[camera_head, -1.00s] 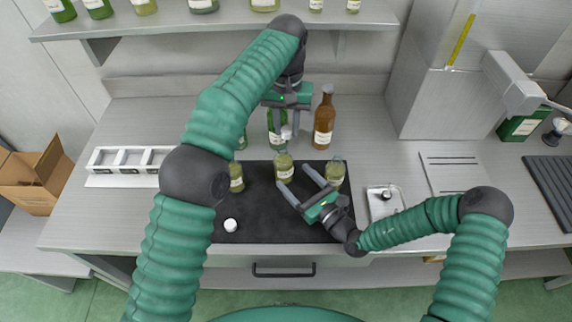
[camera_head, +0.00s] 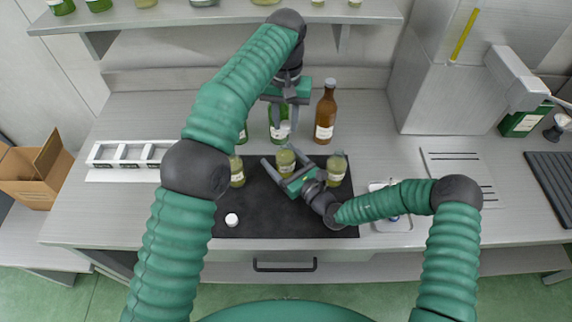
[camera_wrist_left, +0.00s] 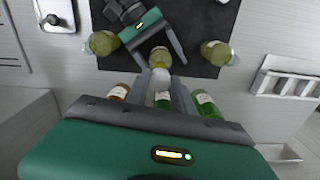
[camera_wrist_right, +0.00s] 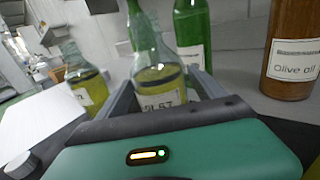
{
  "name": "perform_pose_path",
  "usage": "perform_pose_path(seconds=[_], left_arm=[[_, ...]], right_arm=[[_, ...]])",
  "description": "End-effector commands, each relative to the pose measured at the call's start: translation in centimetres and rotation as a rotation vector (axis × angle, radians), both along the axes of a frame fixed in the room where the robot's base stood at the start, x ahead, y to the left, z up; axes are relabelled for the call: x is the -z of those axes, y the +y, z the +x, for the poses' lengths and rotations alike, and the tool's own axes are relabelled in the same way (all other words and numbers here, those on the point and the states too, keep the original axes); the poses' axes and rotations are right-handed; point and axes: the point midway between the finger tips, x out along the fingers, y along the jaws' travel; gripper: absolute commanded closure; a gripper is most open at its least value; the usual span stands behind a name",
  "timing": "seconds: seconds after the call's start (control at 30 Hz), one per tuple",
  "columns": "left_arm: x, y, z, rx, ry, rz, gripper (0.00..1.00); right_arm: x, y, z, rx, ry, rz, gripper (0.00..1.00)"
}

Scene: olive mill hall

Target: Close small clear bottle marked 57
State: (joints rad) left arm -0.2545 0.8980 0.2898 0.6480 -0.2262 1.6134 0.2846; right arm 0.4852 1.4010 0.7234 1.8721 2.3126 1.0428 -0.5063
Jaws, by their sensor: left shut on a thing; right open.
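The small clear bottle (camera_head: 286,164) holds yellow-green oil and stands on the black mat (camera_head: 262,208). In the right wrist view the bottle (camera_wrist_right: 160,88) has a label whose lower part is hidden; it seems to read 57. My right gripper (camera_head: 279,174) is open, its fingers on either side of this bottle. My left gripper (camera_head: 287,122) points down behind and above the bottle, shut on a white cap (camera_wrist_left: 160,76). The left wrist view shows the cap between its fingertips, in line with the bottle (camera_wrist_left: 160,58); the gap between them is hard to judge.
A loose white cap (camera_head: 231,220) lies on the mat's front left. Similar bottles stand left (camera_head: 237,174) and right (camera_head: 336,170). Green bottles (camera_head: 279,132) and a brown bottle (camera_head: 326,114) stand behind. A white rack (camera_head: 130,155) is at left.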

Motion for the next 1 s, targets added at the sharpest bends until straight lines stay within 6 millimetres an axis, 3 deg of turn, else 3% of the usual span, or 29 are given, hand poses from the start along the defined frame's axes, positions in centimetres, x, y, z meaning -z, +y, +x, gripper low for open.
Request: perform_pose_path(seconds=[0.07, 0.67, 0.87, 1.0], left_arm=[[0.0, 0.0, 0.0, 0.0, 0.0, 0.0, 1.0], [0.0, -0.1, 0.0, 0.0, 0.0, 0.0, 1.0], [0.1, 0.0, 0.0, 0.0, 0.0, 0.001, 1.0], [1.7, 0.1, 0.0, 0.0, 0.002, 0.003, 1.0]], right_arm=[[0.0, 0.0, 0.0, -0.001, 0.0, 0.0, 0.22], [0.0, 0.0, -0.1, -0.001, 0.001, 0.001, 1.0], [0.0, 0.0, -0.1, -0.001, 0.001, 0.001, 1.0], [0.0, 0.0, -0.1, -0.001, 0.001, 0.001, 1.0]])
